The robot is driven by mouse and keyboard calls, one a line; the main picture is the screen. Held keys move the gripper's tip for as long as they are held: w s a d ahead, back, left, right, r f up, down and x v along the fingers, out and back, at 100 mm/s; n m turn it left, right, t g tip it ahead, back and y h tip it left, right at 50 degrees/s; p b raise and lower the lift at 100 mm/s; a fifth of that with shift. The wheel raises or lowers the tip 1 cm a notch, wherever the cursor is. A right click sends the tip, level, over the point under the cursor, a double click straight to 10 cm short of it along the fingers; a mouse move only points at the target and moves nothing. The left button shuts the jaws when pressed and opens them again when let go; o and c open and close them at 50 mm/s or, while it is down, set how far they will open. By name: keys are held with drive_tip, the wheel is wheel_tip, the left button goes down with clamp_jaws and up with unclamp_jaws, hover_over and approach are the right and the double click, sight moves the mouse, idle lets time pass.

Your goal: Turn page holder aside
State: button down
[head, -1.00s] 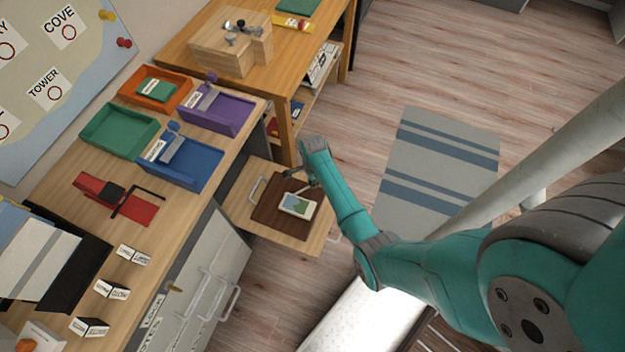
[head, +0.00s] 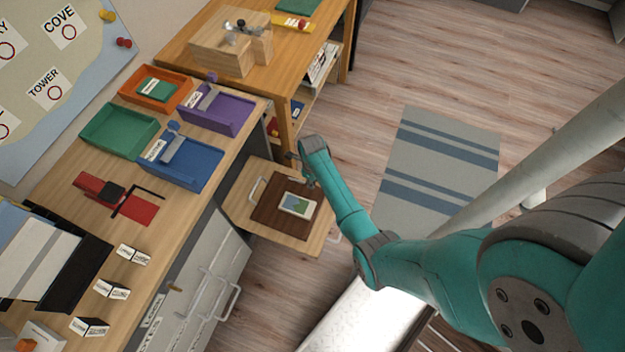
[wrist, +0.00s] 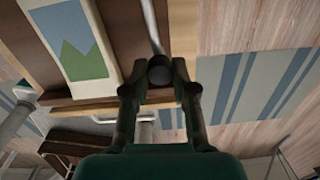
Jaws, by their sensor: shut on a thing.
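A brown board (head: 268,215) lies on the pulled-out wooden shelf (head: 312,244) below the desk in the head view. A picture card (head: 296,204) with a green and blue landscape lies on it; the card also shows in the wrist view (wrist: 78,45). In the wrist view a thin grey rod (wrist: 152,28), seemingly the page holder, runs beside the card and ends in a dark round knob (wrist: 160,70). My gripper (wrist: 160,82) is shut on this knob. In the head view my gripper (head: 303,170) is small and partly hidden by my arm, at the board's far edge.
The desk at left holds green (head: 117,130), orange (head: 153,86), purple (head: 215,108) and blue (head: 180,165) trays, and a red item (head: 137,209). Drawer handles (head: 222,300) stick out below. A wooden table (head: 180,62) stands behind. Floor with a striped rug (head: 440,165) is free at right.

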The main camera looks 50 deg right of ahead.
drive_tip(key=shift+m, duration=0.5)
drive_tip(key=c, duration=0.9)
unclamp_jaws()
wheel_tip(320, 180, up, 12)
drive_tip(key=shift+a+f, duration=0.1)
drive_tip(key=shift+a, duration=0.05)
